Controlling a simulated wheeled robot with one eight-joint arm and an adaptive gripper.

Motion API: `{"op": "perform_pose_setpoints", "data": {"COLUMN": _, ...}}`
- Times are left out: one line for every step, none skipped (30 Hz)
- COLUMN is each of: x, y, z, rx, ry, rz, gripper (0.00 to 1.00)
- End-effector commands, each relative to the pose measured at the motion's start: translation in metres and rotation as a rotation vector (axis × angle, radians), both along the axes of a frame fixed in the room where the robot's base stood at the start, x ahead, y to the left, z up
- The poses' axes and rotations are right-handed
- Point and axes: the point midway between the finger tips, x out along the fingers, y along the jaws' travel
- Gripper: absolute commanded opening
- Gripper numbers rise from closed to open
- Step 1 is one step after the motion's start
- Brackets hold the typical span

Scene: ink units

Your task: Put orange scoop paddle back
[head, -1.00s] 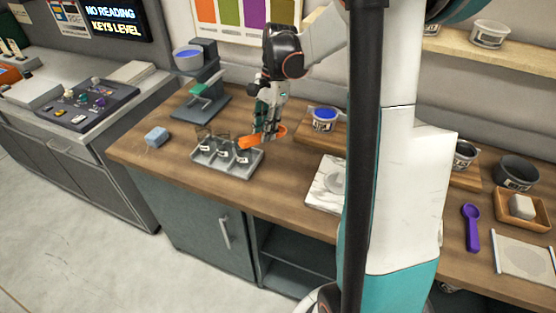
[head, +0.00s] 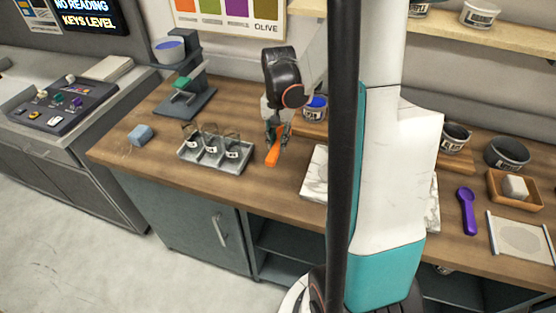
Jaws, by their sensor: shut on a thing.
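The orange scoop paddle (head: 272,157) is held in my gripper (head: 274,140), its orange end pointing down toward the front of the wooden counter. My gripper is shut on it, between the grey tray (head: 216,163) of small glass jars and the white marble slab (head: 314,178). I cannot tell whether the paddle touches the counter. The fingers hide part of the paddle. A purple scoop (head: 467,210) lies on the counter at the right.
A blue-filled tub (head: 316,104) stands behind my gripper, partly hidden by my arm. A dispenser stand (head: 186,97) and a blue sponge-like block (head: 140,134) are at the left. Dark tubs, including one at the right (head: 507,154), stand farther along. Counter in front of the gripper is clear.

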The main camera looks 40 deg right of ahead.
Motion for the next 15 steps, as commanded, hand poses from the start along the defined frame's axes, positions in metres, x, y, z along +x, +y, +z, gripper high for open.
{"op": "perform_pose_setpoints", "data": {"x": 0.000, "y": 0.000, "z": -0.013, "rx": 0.000, "ry": 0.000, "rz": 0.000, "gripper": 0.00}}
{"op": "perform_pose_setpoints", "data": {"x": 0.001, "y": 0.000, "z": -0.018, "rx": 0.000, "ry": 0.000, "rz": 0.000, "gripper": 0.00}}
{"op": "perform_pose_setpoints", "data": {"x": 0.000, "y": 0.000, "z": -0.023, "rx": 0.000, "ry": 0.000, "rz": 0.000, "gripper": 0.00}}
{"op": "perform_pose_setpoints", "data": {"x": 0.000, "y": 0.000, "z": -0.026, "rx": 0.000, "ry": 0.000, "rz": 0.000, "gripper": 0.00}}
{"op": "perform_pose_setpoints", "data": {"x": 0.000, "y": 0.000, "z": -0.029, "rx": 0.000, "ry": 0.000, "rz": 0.000, "gripper": 0.00}}
{"op": "perform_pose_setpoints", "data": {"x": 0.000, "y": 0.000, "z": -0.031, "rx": 0.000, "ry": 0.000, "rz": 0.000, "gripper": 0.00}}
{"op": "perform_pose_setpoints", "data": {"x": 0.000, "y": 0.000, "z": -0.033, "rx": 0.000, "ry": 0.000, "rz": 0.000, "gripper": 0.00}}
{"op": "perform_pose_setpoints", "data": {"x": 0.000, "y": 0.000, "z": -0.034, "rx": 0.000, "ry": 0.000, "rz": 0.000, "gripper": 0.00}}
{"op": "perform_pose_setpoints", "data": {"x": 0.000, "y": 0.000, "z": -0.035, "rx": 0.000, "ry": 0.000, "rz": -0.001, "gripper": 0.00}}
{"op": "perform_pose_setpoints", "data": {"x": 0.000, "y": 0.000, "z": -0.037, "rx": 0.000, "ry": 0.000, "rz": -0.001, "gripper": 0.00}}
{"op": "perform_pose_setpoints", "data": {"x": 0.000, "y": 0.000, "z": -0.039, "rx": 0.000, "ry": 0.000, "rz": -0.001, "gripper": 0.00}}
{"op": "perform_pose_setpoints", "data": {"x": 0.000, "y": 0.000, "z": -0.043, "rx": 0.000, "ry": 0.000, "rz": -0.001, "gripper": 0.00}}
{"op": "perform_pose_setpoints", "data": {"x": 0.000, "y": 0.000, "z": -0.047, "rx": 0.000, "ry": 0.000, "rz": -0.001, "gripper": 0.00}}
{"op": "perform_pose_setpoints", "data": {"x": 0.000, "y": 0.000, "z": -0.052, "rx": 0.000, "ry": 0.000, "rz": -0.001, "gripper": 0.00}}
{"op": "perform_pose_setpoints", "data": {"x": 0.001, "y": 0.000, "z": -0.058, "rx": 0.000, "ry": 0.000, "rz": -0.001, "gripper": 0.00}}
